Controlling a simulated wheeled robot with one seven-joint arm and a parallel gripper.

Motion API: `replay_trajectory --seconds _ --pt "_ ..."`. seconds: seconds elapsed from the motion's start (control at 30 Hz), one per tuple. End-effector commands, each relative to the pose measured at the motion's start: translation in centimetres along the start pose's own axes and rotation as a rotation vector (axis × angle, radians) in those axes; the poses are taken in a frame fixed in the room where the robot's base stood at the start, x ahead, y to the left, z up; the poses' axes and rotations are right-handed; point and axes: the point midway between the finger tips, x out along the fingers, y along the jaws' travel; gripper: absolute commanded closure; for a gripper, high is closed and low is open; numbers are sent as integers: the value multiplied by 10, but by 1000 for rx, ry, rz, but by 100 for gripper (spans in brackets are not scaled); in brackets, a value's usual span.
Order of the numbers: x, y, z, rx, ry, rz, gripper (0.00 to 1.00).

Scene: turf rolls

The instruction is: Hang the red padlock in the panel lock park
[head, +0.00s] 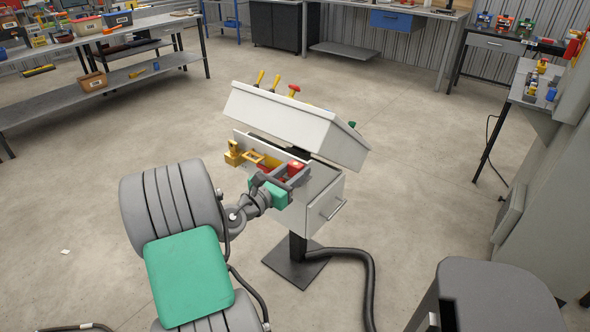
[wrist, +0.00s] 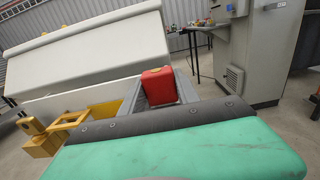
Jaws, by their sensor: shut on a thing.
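My gripper (head: 284,180) is at the near side of the grey control panel (head: 322,190), its grey fingers reaching away from the green wrist part. It is shut on the red padlock (head: 295,168), which also shows as a red body between the fingers in the wrist view (wrist: 158,86). The padlock's shackle cannot be made out. A yellow open frame (head: 264,158) sticks out from the panel front, left of the padlock; it also shows in the wrist view (wrist: 88,113). I cannot tell for sure which part is the lock park.
A yellow block (head: 233,153) sits left of the frame. The panel's sloped white top (head: 290,122) carries levers and a red knob (head: 293,91). A grey cabinet (wrist: 250,50) stands at the right. A workbench (head: 110,85) stands at the back left. The floor around is mostly clear.

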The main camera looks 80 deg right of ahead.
Motion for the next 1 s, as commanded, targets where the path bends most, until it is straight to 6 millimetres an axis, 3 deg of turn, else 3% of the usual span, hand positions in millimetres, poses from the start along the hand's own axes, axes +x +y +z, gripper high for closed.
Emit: replay_trajectory --seconds 0.07,0.1,0.4,0.7,1.0 --pt "0 0 -2 0 -1 0 100" --pt "0 0 -2 1 -1 0 61" --pt "0 0 -2 0 -1 0 37" --pt "-5 1 -2 -1 1 1 37" --pt "-62 2 -6 3 -1 5 37"
